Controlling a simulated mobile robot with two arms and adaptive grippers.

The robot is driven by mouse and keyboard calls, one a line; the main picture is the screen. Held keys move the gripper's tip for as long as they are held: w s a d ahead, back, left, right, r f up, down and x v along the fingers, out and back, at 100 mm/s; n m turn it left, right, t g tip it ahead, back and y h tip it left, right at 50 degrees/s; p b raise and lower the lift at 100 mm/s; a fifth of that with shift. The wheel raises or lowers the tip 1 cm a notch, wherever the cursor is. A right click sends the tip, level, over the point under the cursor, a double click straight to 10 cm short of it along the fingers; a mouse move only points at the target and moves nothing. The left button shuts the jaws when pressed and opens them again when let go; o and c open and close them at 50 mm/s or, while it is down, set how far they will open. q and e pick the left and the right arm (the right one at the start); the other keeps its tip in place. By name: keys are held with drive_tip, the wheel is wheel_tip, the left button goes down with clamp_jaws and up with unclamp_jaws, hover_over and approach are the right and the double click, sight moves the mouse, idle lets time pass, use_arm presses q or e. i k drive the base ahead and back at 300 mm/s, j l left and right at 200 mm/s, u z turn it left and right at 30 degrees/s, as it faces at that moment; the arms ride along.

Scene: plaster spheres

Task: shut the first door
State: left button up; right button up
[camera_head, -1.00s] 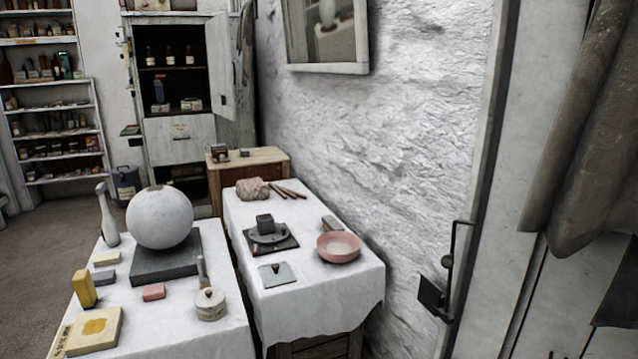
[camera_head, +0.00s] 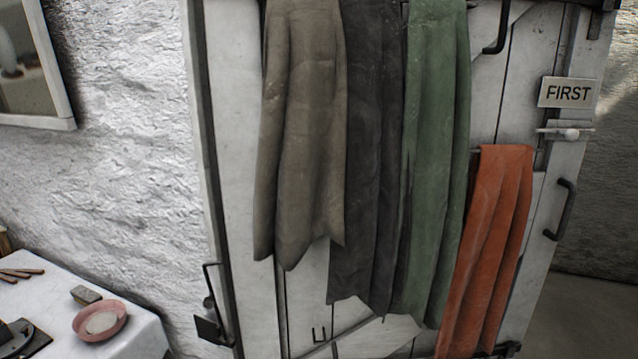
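A white plank door (camera_head: 545,225) with a sign reading FIRST (camera_head: 568,92) fills the middle and right of the head view. It carries a bolt with a pale knob (camera_head: 571,134) below the sign and a dark pull handle (camera_head: 562,210) near its right edge. Brown (camera_head: 303,130), dark grey (camera_head: 372,200), green (camera_head: 436,150) and orange (camera_head: 488,245) cloths hang over it and hide much of its face. To the right of its edge a rough wall and floor show. Neither of my grippers is in the view.
A latch fitting (camera_head: 213,322) sits on the frame at the door's left. A cloth-covered table (camera_head: 140,338) with a pink bowl (camera_head: 100,320) stands at lower left. A framed mirror (camera_head: 35,65) hangs on the rough white wall (camera_head: 130,170). Bare floor (camera_head: 580,315) shows at lower right.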

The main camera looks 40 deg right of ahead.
sight(389, 189)
drive_tip(key=l+z, duration=0.15)
drive_tip(key=z, duration=2.4)
